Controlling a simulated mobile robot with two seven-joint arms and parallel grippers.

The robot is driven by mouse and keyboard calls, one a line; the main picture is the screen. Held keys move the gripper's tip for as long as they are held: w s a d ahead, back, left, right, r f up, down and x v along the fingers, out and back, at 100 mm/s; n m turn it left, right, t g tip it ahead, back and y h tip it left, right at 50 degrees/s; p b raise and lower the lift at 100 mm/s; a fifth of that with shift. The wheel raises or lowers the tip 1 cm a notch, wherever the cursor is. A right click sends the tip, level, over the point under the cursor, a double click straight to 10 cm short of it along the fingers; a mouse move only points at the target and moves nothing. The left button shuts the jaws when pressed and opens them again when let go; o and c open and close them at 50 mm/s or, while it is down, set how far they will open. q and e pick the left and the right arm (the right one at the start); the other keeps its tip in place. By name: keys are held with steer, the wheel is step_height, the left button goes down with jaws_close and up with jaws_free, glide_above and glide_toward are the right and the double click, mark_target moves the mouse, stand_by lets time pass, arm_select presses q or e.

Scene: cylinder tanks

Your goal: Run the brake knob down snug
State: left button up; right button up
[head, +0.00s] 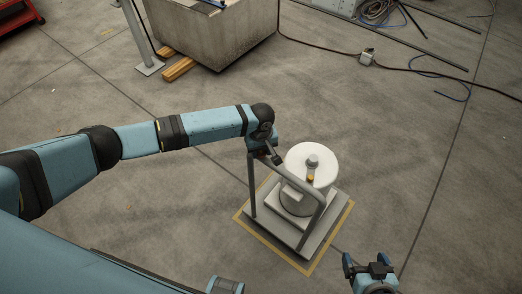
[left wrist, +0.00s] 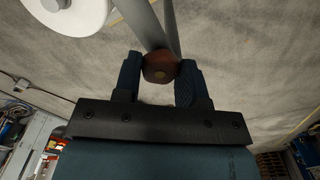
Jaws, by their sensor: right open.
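The brake knob (left wrist: 160,67) is a small reddish-brown knob at the end of a grey bar in the left wrist view. My left gripper (left wrist: 160,76) has one finger on each side of it, and both fingers appear to touch it. In the head view my left gripper (head: 268,152) is at the top left corner of the grey cart's tube frame (head: 293,180) and mostly covers the knob. Whether the knob is seated cannot be seen. My right gripper (head: 367,262) is open and empty at the bottom, apart from the cart.
A concrete block (head: 215,35) is at the back. Cables (head: 455,75) lie at upper right. The floor right of the cart is clear.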

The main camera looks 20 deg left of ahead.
arm_select(q)
steer(key=shift+s+d+r+p, duration=0.1)
steer(key=shift+r+p, duration=0.15)
steer(key=shift+p, duration=0.25)
steer(key=o, duration=0.4)
steer(key=shift+f+n, duration=0.2)
steer(key=shift+n, duration=0.1)
arm_select(e)
steer(key=shift+r, duration=0.7)
steer(key=shift+a+r, duration=0.1)
arm_select(q)
step_height(320, 180, up, 5)
steer(key=p, duration=0.5)
steer(key=shift+p, duration=0.3)
arm_select(e)
step_height(320, 180, up, 6)
steer(key=shift+f, duration=0.2)
